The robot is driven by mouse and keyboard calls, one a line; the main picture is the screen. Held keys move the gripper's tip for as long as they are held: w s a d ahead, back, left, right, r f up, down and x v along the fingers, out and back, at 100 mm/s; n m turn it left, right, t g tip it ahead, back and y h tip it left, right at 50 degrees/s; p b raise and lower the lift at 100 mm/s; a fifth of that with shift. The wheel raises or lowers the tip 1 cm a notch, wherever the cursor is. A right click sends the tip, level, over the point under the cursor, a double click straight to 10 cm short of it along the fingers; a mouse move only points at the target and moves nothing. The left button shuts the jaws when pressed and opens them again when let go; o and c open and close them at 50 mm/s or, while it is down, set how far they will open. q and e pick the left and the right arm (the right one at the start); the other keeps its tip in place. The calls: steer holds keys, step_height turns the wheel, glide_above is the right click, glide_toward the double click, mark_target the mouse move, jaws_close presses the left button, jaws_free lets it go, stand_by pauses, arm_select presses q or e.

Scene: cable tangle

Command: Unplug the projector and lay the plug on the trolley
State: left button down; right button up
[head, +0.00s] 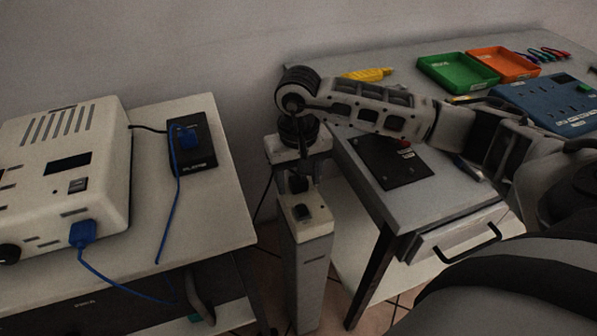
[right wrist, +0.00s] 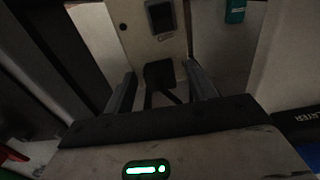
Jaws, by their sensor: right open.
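A black plug (right wrist: 160,74) sits on the pale socket pillar (head: 305,255), which stands in the gap between two tables. My right gripper (head: 298,178) points down over the pillar top. Its fingers are open, one on each side of the plug in the right wrist view; I cannot tell whether they touch it. A dark cable (head: 263,203) hangs left of the pillar. A pale vented box (head: 62,165) stands on the light-topped stand (head: 225,215) at left. I cannot tell for certain which device is the projector or which stand is the trolley. My left gripper is out of view.
A black box (head: 193,158) and blue leads (head: 83,233) are on the left stand. The right table holds a green tray (head: 458,72), an orange tray (head: 503,63), a blue panel (head: 550,103), a yellow tool (head: 367,74) and a black plate (head: 390,163). An empty socket (head: 301,211) faces up front.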

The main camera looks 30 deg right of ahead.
mark_target(299, 178)
steer(key=c, duration=1.2)
steer(key=shift+r, duration=0.3)
steer(key=shift+r+p, duration=0.65)
steer(key=shift+r, duration=0.65)
steer(key=shift+o, duration=1)
steer(key=shift+c, duration=0.9)
